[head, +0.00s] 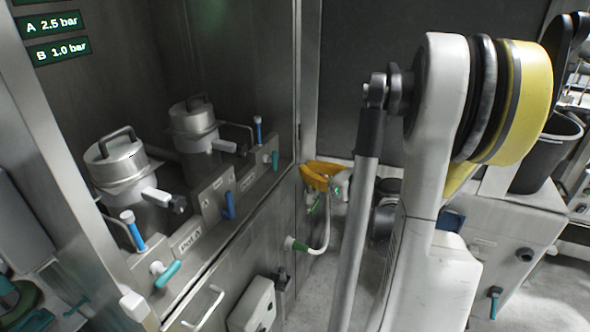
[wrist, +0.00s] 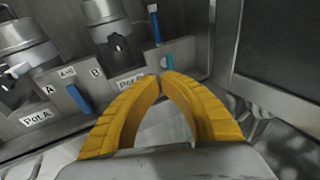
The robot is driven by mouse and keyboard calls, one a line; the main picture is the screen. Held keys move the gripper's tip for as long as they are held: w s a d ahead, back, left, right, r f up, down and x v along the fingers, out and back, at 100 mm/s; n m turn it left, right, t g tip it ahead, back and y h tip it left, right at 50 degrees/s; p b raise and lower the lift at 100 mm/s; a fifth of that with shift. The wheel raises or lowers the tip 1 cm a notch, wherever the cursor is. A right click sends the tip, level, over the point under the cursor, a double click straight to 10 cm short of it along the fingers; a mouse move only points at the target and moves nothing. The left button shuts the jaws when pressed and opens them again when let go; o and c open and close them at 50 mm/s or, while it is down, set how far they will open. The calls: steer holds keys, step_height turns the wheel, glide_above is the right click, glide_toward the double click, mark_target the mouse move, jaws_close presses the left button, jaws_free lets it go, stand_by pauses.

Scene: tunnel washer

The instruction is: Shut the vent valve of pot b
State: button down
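Pot B (head: 193,125) is the rear metal pot in the head view, partly cut off at the top of the wrist view (wrist: 118,38). Beside it are an upright blue handle (head: 258,132) on a bent pipe and a teal handle (head: 274,160) on the panel front. Both also show in the wrist view, blue (wrist: 155,25) and teal (wrist: 168,66). Which one is the vent valve is not readable. My yellow gripper (wrist: 161,82) has its fingertips nearly together, with nothing seen between them. In the head view my gripper (head: 322,177) is right of the teal handle, apart from it.
Pot A (head: 116,165) stands nearer, with its own blue handle (head: 133,230) and teal handle (head: 167,273). Another blue handle (head: 228,206) hangs between the pots. A cabinet post (head: 309,80) rises behind the panel's end.

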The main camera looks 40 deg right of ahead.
mark_target(276, 154)
steer(key=w+f+b, duration=0.1)
steer(key=w, duration=1.1)
steer(key=shift+w+a+f, duration=0.15)
steer(key=shift+a+f, duration=0.2)
steer(key=shift+f, duration=0.05)
steer(key=shift+d, duration=0.1)
steer(key=shift+w+d, duration=0.2)
steer(key=shift+d, duration=0.3)
steer(key=shift+w+d, duration=0.2)
steer(key=shift+d, duration=0.3)
steer(key=shift+b, duration=1.1)
stand_by(1.7)
steer(key=shift+a, duration=0.1)
steer(key=shift+s+a, duration=0.25)
steer(key=shift+a, duration=0.3)
steer(key=shift+s+a, duration=0.2)
steer(key=shift+a, duration=0.35)
